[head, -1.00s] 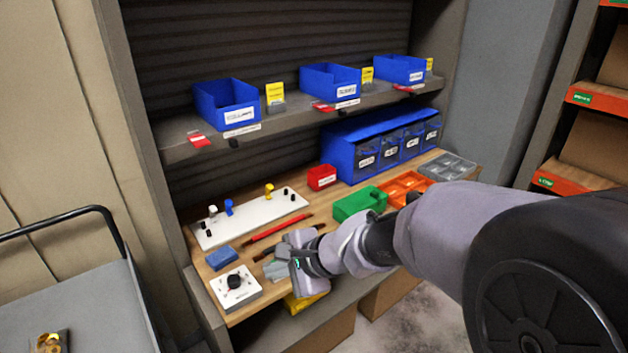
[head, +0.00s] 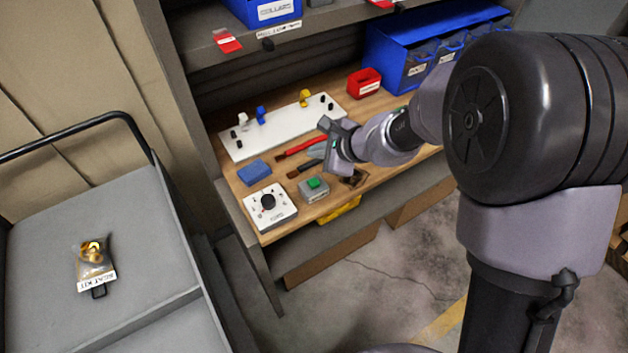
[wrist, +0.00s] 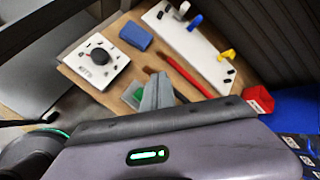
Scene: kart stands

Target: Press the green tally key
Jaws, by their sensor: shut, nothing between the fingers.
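The tally key is a small grey box with a green key (head: 314,183) on top. It sits near the front edge of the wooden bench (head: 238,183), right of a white box with a black knob (head: 268,203). My gripper (head: 315,151) is shut and empty, above the bench and behind the key in the head view. In the wrist view its closed fingers (wrist: 157,88) stand in front of the key, and only part of the green (wrist: 136,93) shows at their left. I cannot tell the height of the fingertips over the bench.
A blue block (head: 255,173), a red-handled tool (head: 298,147) and a dark-handled brush (head: 306,168) lie near the key. A white board with pegs (head: 285,128) and a red bin (head: 364,82) are behind. A grey cart (head: 50,275) stands left.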

